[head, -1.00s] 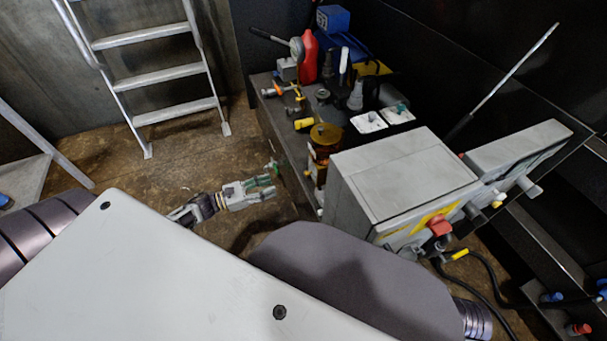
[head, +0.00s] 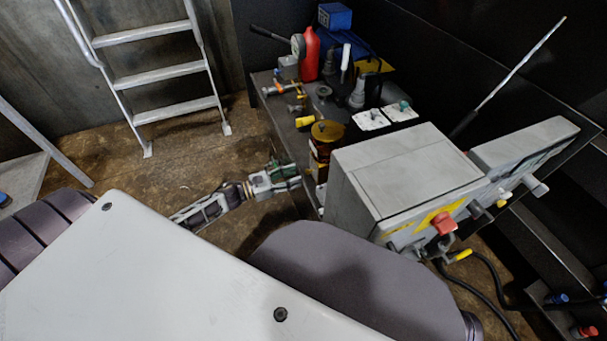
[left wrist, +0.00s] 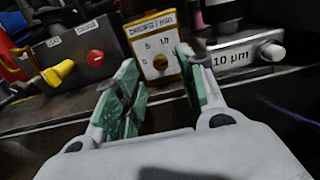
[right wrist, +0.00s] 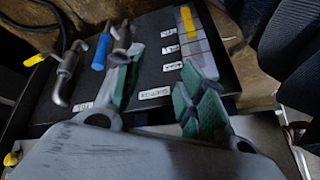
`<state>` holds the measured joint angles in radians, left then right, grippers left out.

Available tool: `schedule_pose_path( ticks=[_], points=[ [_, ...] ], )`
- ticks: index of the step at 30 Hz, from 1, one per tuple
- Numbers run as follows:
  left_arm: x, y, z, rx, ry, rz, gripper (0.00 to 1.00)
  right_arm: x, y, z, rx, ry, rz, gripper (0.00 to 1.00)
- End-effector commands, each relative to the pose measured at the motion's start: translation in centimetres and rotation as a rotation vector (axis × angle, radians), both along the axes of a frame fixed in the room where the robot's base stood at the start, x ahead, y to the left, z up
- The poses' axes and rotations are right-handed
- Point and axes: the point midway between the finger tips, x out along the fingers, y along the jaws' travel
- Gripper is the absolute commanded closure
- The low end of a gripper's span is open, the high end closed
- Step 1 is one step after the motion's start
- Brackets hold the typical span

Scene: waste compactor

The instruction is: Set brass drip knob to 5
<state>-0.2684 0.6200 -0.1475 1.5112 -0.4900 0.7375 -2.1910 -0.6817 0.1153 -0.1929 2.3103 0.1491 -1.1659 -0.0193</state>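In the left wrist view, a white dial plate (left wrist: 152,32) marked "DROPS / MIN" with 5 and 10 faces me on the front of a brass-edged block. The small brass drip knob (left wrist: 160,63) sits low on it; its exact setting is too small to tell. My left gripper (left wrist: 157,66) is open, its green-padded fingers either side of the knob in the picture, apparently short of it. In the head view, the left gripper (head: 284,173) is at the bench's front edge, below the amber oiler jar (head: 326,141). My right gripper (right wrist: 158,85) is open and empty.
A grey control box (head: 400,170) with a red button (head: 443,223) stands right of the jar. The right gripper is above a dark labelled tray (right wrist: 160,70).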

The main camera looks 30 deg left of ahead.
Motion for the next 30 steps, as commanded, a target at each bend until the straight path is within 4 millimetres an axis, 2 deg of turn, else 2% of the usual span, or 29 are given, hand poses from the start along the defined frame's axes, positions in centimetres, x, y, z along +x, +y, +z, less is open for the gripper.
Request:
schedule_pose_path(
  ticks=[12, 27, 30],
  points=[
    [2.9, -2.6, 0.0, 0.0, -0.001, 0.0, 0.6, 0.7, 0.5, -1.5, 0.03, -0.037, -0.01, 0.6],
    [3.5, -3.1, 0.0, 0.001, 0.001, 0.001, 0.6, 0.5, 0.5, -2.0, 0.033, -0.038, -0.011, 0.6],
    [3.4, -3.1, 0.0, 0.0, 0.0, 0.001, 0.73, 0.4, 0.5, -2.0, 0.033, -0.037, -0.011, 0.6]
  ],
)
